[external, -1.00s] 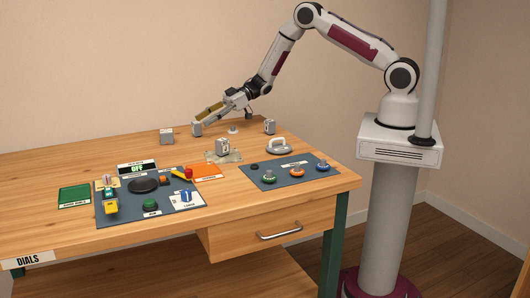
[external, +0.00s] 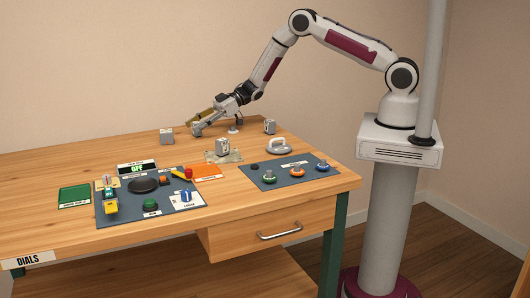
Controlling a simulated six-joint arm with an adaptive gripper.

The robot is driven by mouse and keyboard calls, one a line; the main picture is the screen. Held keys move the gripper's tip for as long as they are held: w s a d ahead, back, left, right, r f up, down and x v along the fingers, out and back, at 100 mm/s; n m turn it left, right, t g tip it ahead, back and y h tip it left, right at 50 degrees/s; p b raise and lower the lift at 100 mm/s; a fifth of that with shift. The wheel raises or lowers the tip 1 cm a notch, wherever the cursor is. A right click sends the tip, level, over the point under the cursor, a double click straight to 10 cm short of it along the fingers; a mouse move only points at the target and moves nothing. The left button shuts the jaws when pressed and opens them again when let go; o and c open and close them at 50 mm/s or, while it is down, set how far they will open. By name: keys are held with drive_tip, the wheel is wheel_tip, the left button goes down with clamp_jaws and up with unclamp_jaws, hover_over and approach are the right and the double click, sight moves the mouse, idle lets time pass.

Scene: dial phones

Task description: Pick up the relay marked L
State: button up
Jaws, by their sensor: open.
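Several small grey relay blocks stand on the wooden table. One relay (external: 197,130) is at the back, right at my gripper (external: 202,123). Another relay (external: 166,135) stands to its left, one (external: 269,126) to its right, and one (external: 222,146) sits on a pale plate nearer the front. The letters on them are too small to read, so I cannot tell which is marked L. My gripper is open, pointing down and left, with its fingers close to the back middle relay. I cannot tell whether they touch it.
A blue-grey panel (external: 190,213) with a dial, knobs and switches lies at the front left. Another panel (external: 265,171) with knobs lies at right. A grey handled disc (external: 279,146), green mat (external: 74,196) and orange mat (external: 209,171) are also on the table (external: 60,168).

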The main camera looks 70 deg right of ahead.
sight(196, 122)
drive_tip(key=c, duration=1.2)
drive_tip(key=shift+c, duration=0.2)
drive_tip(key=shift+r, duration=0.15)
drive_tip(key=shift+r, duration=4.85)
